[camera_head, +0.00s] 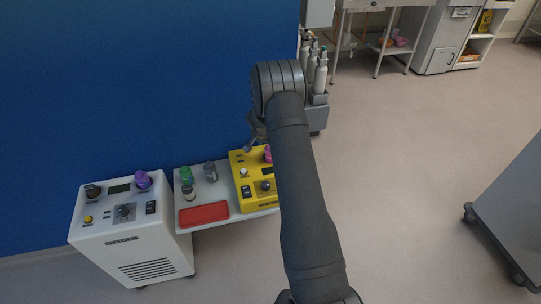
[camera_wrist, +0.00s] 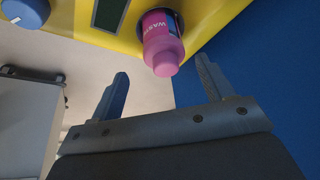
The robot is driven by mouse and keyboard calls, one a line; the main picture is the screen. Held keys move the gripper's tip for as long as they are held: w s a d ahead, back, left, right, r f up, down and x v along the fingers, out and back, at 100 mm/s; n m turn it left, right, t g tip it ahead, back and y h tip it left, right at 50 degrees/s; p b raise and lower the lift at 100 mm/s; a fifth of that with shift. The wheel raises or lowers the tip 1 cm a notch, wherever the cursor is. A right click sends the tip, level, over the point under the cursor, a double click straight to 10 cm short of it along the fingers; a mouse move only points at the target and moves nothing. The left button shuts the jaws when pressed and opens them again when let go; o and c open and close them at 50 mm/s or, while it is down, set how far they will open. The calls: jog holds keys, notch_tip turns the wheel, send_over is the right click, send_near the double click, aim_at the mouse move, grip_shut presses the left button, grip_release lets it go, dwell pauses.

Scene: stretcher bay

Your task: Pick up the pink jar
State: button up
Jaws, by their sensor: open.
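The pink jar (camera_wrist: 163,45) shows in the wrist view on the yellow device (camera_wrist: 215,14), with its cap pointing toward my gripper. Its label is partly readable. In the head view the pink jar (camera_head: 268,154) is mostly hidden behind my arm, on top of the yellow device (camera_head: 243,170). My gripper (camera_wrist: 160,88) is open and empty, its two fingers apart with the jar beyond and between them. In the head view my gripper (camera_head: 257,133) is partly hidden by the wrist, just above and left of the jar.
A green jar (camera_head: 187,175), a grey jar (camera_head: 210,171), a small jar (camera_head: 188,192) and a red tray (camera_head: 204,214) are on the white table (camera_head: 221,187). A purple jar (camera_head: 142,179) is on the white machine (camera_head: 158,246). A blue wall (camera_head: 130,80) stands close behind.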

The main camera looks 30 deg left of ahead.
jog(key=shift+a+x, duration=0.2)
jog(key=shift+x, duration=1.3)
jog(key=shift+a+x, duration=0.15)
jog(key=shift+x, duration=1.3)
jog(key=shift+w+r, duration=0.1)
jog(key=c, duration=1.1)
